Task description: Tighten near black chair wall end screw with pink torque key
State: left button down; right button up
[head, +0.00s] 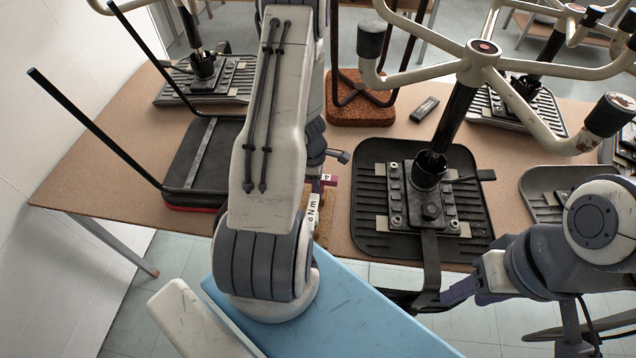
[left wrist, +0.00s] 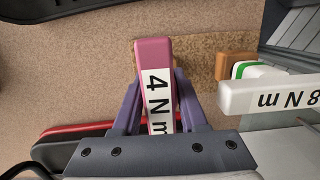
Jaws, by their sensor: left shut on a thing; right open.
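My left gripper (left wrist: 155,85) is shut on the pink torque key (left wrist: 154,62), marked "4 N m", in the left wrist view. In the head view my left arm hides most of this gripper; a bit of the pink key (head: 329,180) shows beside it. The near black chair (head: 372,235) stands upside down on the table, its ribbed black seat down. Its mounting plate (head: 412,200) carries several bolts; which is the wall end screw I cannot tell for sure. My right gripper (head: 466,288) is open and empty at the table's front edge, right of that chair.
A white key marked "8 N m" (left wrist: 270,96) stands close right of my left gripper, above a cork block (left wrist: 200,50). A black-and-red seat (head: 205,160) lies left on the brown table (head: 110,160). A remote (head: 424,109) lies behind the near chair. White wall at left.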

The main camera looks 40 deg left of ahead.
pick_arm(q)
notch_tip(320, 180, up, 13)
jog(key=p, duration=0.6)
jog(key=shift+w+r, duration=0.1)
notch_tip(320, 180, up, 15)
jog(key=shift+b, duration=0.3)
dwell(1.1)
jog(key=c, duration=1.1)
grip_release()
grip_shut()
